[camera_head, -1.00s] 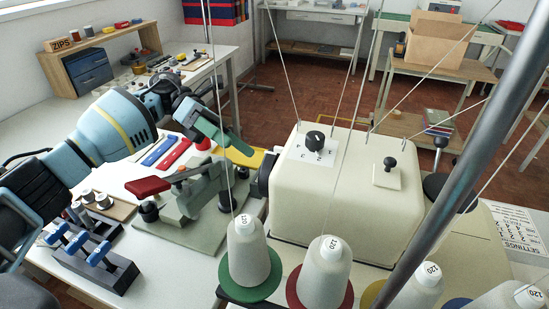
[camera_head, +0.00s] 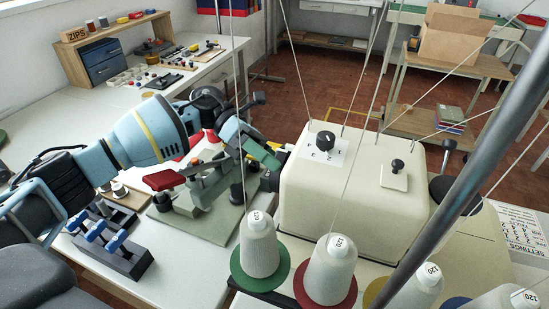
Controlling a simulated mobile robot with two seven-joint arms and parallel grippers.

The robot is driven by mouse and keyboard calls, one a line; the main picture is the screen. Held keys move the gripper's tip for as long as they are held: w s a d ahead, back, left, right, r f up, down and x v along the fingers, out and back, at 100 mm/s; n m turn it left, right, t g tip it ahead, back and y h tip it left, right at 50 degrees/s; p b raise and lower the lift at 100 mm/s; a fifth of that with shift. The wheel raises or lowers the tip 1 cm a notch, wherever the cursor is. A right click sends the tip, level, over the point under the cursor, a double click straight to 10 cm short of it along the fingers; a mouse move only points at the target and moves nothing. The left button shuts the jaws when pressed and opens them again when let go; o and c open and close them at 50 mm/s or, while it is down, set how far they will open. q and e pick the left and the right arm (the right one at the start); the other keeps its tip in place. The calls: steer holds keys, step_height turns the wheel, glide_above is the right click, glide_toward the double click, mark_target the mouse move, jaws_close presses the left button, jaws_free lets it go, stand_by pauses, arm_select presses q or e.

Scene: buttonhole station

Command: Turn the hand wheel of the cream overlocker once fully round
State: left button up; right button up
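The cream overlocker (camera_head: 345,185) stands right of centre, with a black dial knob (camera_head: 325,140) and a smaller black knob (camera_head: 397,165) on top. A dark part, apparently the hand wheel (camera_head: 269,182), shows at its left side, mostly hidden. My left gripper (camera_head: 265,156), with green finger parts, reaches in from the left close to the machine's left side, just above this dark part. I cannot tell whether it touches the wheel or how far its fingers are apart. My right gripper is not in view.
A green-based press with a red handle (camera_head: 164,180) stands under my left arm. Blue-knobbed clamps (camera_head: 105,236) are at the front left. Thread cones (camera_head: 259,245) stand before the overlocker, with threads rising above. A slanting grey pole (camera_head: 455,165) crosses the right side.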

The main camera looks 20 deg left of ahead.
arm_select(q)
steer(key=c, duration=0.9)
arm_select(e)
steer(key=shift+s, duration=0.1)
arm_select(q)
steer(key=m+t+b, duration=0.2)
steer(key=m+b, duration=0.1)
steer(key=s+m+t+b, duration=0.1)
steer(key=m, duration=0.1)
steer(key=shift+a+r+y+b, duration=0.1)
steer(key=shift+r+y+b, duration=0.2)
steer(key=shift+y, duration=0.1)
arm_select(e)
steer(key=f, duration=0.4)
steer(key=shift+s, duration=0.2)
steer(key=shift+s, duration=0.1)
